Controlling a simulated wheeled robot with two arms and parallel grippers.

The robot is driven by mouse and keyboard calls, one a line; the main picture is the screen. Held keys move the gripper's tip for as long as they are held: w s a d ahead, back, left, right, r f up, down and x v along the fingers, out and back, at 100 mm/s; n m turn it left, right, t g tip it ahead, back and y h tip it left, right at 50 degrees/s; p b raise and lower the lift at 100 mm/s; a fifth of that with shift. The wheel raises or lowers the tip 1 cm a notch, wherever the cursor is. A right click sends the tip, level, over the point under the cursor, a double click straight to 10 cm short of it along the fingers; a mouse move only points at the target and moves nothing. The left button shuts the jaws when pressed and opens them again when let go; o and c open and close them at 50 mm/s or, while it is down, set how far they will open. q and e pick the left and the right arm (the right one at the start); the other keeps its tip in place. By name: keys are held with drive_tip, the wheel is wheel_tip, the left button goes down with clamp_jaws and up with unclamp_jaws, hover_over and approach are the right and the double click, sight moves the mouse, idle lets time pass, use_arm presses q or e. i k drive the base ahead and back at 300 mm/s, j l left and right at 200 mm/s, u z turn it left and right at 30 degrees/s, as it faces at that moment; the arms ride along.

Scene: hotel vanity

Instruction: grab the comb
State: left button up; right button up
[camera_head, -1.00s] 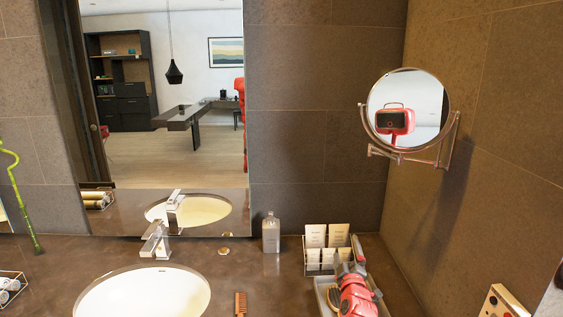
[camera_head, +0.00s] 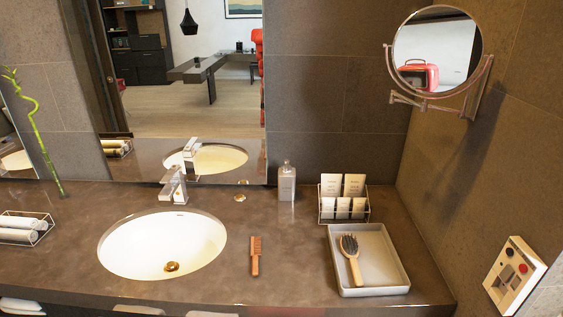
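The brown wooden comb (camera_head: 255,257) lies on the dark counter (camera_head: 290,262), just right of the sink. It points roughly toward the front edge, teeth on its left side. Nothing touches it. A wooden hairbrush (camera_head: 354,268) with dark bristles lies in the grey tray (camera_head: 403,285) farther right. Neither of my grippers is in view.
The white sink (camera_head: 135,247) with its faucet (camera_head: 174,184) is left of the comb. A soap bottle (camera_head: 287,182) and a card rack (camera_head: 343,205) stand at the back. Rolled towels (camera_head: 20,229) sit at the far left. The counter around the comb is clear.

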sight(255, 266)
drive_tip(key=i+l+u, duration=0.15)
drive_tip(key=u, duration=0.25)
drive_tip(key=i+l+u, duration=0.1)
drive_tip(key=l+u, duration=0.45)
drive_tip(key=u, duration=0.25)
drive_tip(key=i, duration=0.05)
